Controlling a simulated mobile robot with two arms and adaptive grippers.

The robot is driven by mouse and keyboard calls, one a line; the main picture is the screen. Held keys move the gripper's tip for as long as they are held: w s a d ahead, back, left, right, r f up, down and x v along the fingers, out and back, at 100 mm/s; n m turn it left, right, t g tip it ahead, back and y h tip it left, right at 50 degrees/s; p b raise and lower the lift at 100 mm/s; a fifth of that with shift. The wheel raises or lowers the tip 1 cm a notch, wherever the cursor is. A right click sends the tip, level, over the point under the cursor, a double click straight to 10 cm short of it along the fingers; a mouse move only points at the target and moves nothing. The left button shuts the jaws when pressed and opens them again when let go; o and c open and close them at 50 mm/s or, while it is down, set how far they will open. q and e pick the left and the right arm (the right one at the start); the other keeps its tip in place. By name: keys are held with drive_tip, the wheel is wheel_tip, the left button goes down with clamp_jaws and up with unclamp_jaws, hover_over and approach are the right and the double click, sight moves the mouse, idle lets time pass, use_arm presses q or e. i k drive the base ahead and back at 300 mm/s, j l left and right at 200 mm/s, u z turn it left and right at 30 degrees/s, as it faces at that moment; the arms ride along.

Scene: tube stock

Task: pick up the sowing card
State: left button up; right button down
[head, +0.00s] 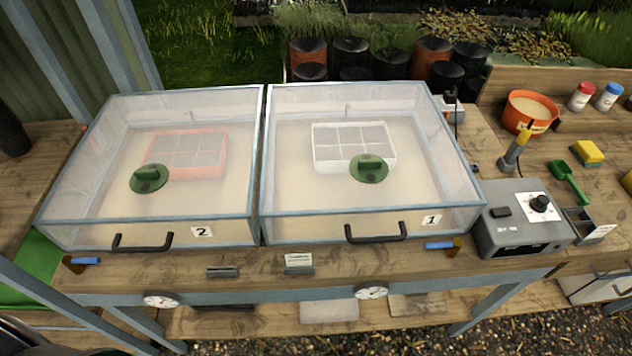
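A small pale card (298,259) with lines of print too small to read stands in a dark holder on the front strip of the bench, below the gap between the two clear boxes. It looks like the sowing card, but I cannot read it to be sure. A similar dark holder (222,272) to its left holds no card. Another pale printed label or card (600,232) is at the small grey tray on the right. Neither of my grippers shows in the head view.
Clear lidded box 2 (202,231) and box 1 (431,219) stand behind the card, with black front handles (376,232). A grey control box (520,222) stands right. Blue-handled tools (440,245) lie on the front strip. Dials (371,292) sit on the bench's front edge.

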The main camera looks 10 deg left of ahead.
sight(602, 230)
drive_tip(key=z, duration=1.45)
